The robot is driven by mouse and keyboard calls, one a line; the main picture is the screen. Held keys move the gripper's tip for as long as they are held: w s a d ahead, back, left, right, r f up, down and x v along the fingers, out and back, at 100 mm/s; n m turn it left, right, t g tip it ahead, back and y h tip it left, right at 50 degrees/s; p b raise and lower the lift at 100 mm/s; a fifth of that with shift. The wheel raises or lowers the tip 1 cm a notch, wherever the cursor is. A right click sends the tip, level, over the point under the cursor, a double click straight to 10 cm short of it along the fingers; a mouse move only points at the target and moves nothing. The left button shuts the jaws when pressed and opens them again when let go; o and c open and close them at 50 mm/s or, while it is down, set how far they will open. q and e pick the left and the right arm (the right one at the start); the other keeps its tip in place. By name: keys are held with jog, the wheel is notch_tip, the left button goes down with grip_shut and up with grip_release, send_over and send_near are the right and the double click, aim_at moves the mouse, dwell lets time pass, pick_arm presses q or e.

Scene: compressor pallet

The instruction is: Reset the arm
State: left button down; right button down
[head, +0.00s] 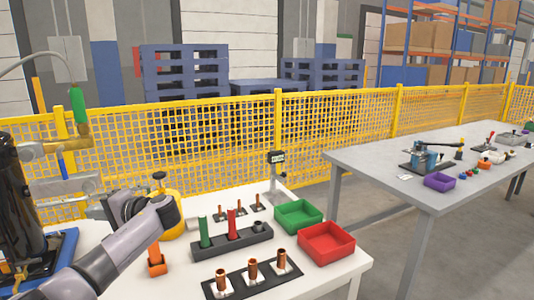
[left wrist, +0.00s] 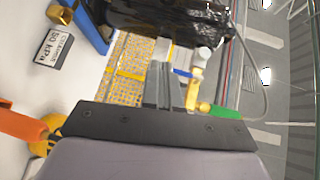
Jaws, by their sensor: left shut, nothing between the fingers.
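My left arm comes in from the bottom left of the head view and bends at the wrist beside the table. My left gripper (head: 48,188) points left, its grey fingers in front of the black compressor (head: 18,205). In the left wrist view the fingers (left wrist: 160,72) are together with nothing between them. The brass fitting (head: 72,140) with a green hose end (head: 77,108) stands just above the gripper in the head view. It shows beside the fingers in the left wrist view (left wrist: 196,80); whether they touch is unclear. My right gripper is out of view.
The white table holds copper fittings (head: 252,268), a dark rack with green and red parts (head: 232,240), a green bin (head: 298,214) and a red bin (head: 326,242). An orange-handled part (head: 156,258) stands near my arm. A yellow fence (head: 330,130) runs behind. A second table (head: 370,155) is at right.

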pick_arm(q)
jog(key=s+d+f+m+h, duration=0.1)
jog(key=s+d+f+h, duration=0.2)
jog(key=d+f, duration=0.2)
jog(key=s+d+f+m+t+h, duration=0.1)
jog(key=s+d+f, duration=0.3)
jog(key=f, duration=0.6)
jog(key=s+d+f+m+t+h, duration=0.1)
jog(key=s+d+f+h, duration=0.3)
jog(key=d+f, duration=0.2)
notch_tip(320, 180, down, 2)
jog(key=shift+h, duration=0.3)
jog(key=s+d+f+h, duration=0.2)
jog(key=s+d, duration=0.1)
jog(key=s, duration=0.3)
jog(key=s+d+f+h, duration=0.2)
jog(key=s, duration=0.3)
jog(key=s+d+r+n+h, duration=0.1)
jog(key=s+r+h, duration=0.1)
jog(key=s, duration=0.5)
jog(key=s+d+r+n+h, duration=0.1)
jog(key=s+r+h, duration=0.15)
jog(key=s, duration=0.55)
jog(key=w+d+f+t+h+p, duration=0.1)
jog(key=w+d+f+t, duration=0.1)
jog(key=w+f+t, duration=0.4)
jog(key=shift+w+d+f, duration=0.3)
jog(key=shift+w+f, duration=0.05)
jog(key=shift+f, duration=0.45)
jog(key=shift+t, duration=0.3)
